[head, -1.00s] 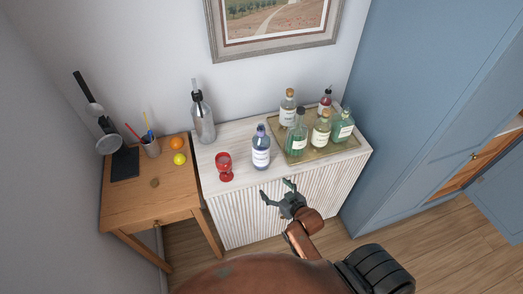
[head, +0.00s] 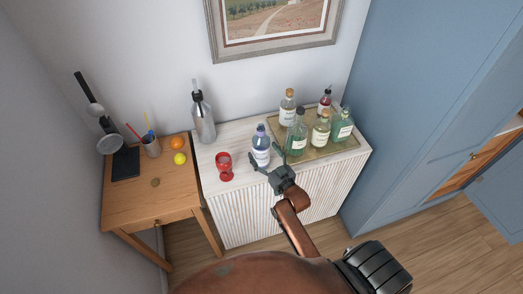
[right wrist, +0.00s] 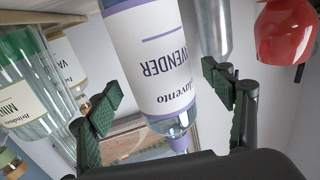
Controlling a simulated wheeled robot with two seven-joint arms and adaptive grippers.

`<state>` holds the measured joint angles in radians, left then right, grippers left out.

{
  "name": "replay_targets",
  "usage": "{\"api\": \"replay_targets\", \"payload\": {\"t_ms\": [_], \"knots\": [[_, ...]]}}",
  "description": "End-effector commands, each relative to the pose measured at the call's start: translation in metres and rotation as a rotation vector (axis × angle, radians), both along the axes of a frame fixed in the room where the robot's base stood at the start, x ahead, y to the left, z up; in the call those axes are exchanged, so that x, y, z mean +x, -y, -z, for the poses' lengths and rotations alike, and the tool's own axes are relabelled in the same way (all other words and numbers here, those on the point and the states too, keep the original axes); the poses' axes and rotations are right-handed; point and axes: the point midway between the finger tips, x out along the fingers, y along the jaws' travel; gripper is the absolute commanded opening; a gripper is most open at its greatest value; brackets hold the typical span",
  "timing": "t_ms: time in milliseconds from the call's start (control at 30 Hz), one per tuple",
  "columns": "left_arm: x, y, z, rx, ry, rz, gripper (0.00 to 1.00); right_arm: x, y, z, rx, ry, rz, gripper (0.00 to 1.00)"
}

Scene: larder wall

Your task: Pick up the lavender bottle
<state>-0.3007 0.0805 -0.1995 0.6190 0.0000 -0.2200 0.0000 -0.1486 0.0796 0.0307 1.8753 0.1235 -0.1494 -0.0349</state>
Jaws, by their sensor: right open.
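The lavender bottle (head: 261,144) stands upright near the front of the white cabinet top, with a purple cap and a white label. My right gripper (head: 267,163) is open just in front of it, its fingers spread at the bottle's lower part. In the right wrist view the bottle (right wrist: 155,60) appears upside down, its "LAVENDER" label facing the camera. It lies between the two green-padded fingers of the gripper (right wrist: 165,105), with a gap visible on each side. My left gripper is not in view.
A tray (head: 322,155) with several bottles is close on the right. A grey bottle (head: 203,120) stands behind left. A wooden table (head: 135,203) adjoins the cabinet on the left.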

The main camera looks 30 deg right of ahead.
Motion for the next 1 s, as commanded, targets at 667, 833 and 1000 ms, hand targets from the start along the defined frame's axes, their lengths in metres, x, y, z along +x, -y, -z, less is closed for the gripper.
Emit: {"api": "replay_targets", "payload": {"t_ms": [667,833,1000], "knots": [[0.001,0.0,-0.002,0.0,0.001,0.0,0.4,0.023,0.001,0.0,0.0,-0.001,-0.001,0.58],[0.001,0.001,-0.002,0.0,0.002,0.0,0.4,0.023,0.001,0.0,-0.001,-0.001,-0.001,0.47],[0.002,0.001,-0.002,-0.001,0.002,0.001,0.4,0.023,0.001,0.0,-0.001,-0.001,-0.001,0.35]]}}
